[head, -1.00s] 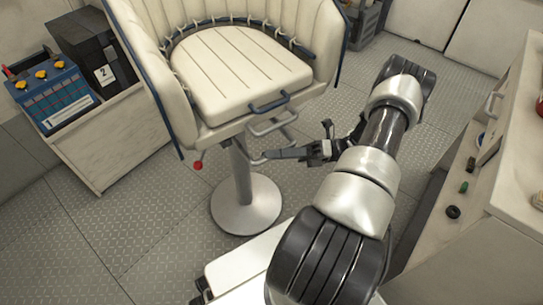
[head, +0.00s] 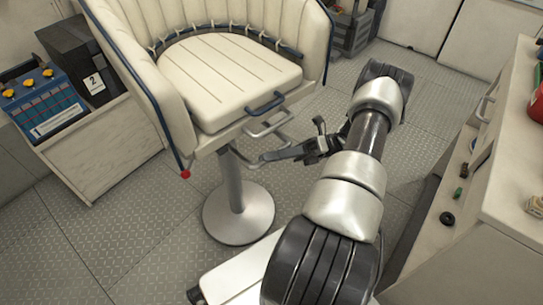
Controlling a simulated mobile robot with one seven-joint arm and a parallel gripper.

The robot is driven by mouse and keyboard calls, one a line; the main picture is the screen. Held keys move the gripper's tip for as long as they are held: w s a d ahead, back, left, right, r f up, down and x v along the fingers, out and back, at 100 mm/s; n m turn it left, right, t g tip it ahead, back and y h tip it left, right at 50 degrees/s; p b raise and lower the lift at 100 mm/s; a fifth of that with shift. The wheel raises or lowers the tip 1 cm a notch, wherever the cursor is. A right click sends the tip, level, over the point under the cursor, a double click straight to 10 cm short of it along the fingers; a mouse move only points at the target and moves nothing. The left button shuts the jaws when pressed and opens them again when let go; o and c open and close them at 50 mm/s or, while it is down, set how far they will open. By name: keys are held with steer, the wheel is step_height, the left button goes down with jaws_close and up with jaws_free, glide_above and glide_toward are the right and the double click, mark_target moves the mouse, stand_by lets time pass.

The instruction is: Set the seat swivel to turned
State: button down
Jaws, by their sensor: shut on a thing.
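The seat is a cream padded swivel chair (head: 228,75) with a blue-edged wraparound back, on a silver pedestal with a round base (head: 238,213). Its cushion front points to the lower right. A dark blue handle (head: 265,102) and a pale metal loop (head: 268,124) are at its front edge. My gripper (head: 268,157) reaches in from the right, below that edge. It is shut on a metal bar under the seat front; its fingers partly hide the contact. A red knob (head: 186,174) hangs at the seat's lower left corner.
A blue battery (head: 45,103) and a black box marked 2 (head: 88,65) stand in a pale bin (head: 100,165) at left. A pale cabinet with knobs (head: 480,215) stands close on the right. A grey crate (head: 352,30) is behind the seat. The floor at lower left is clear.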

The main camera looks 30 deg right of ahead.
steer(key=c, duration=1.7)
jaws_free()
steer(key=shift+d, duration=0.3)
steer(key=v, duration=1.2)
steer(key=shift+s, duration=0.1)
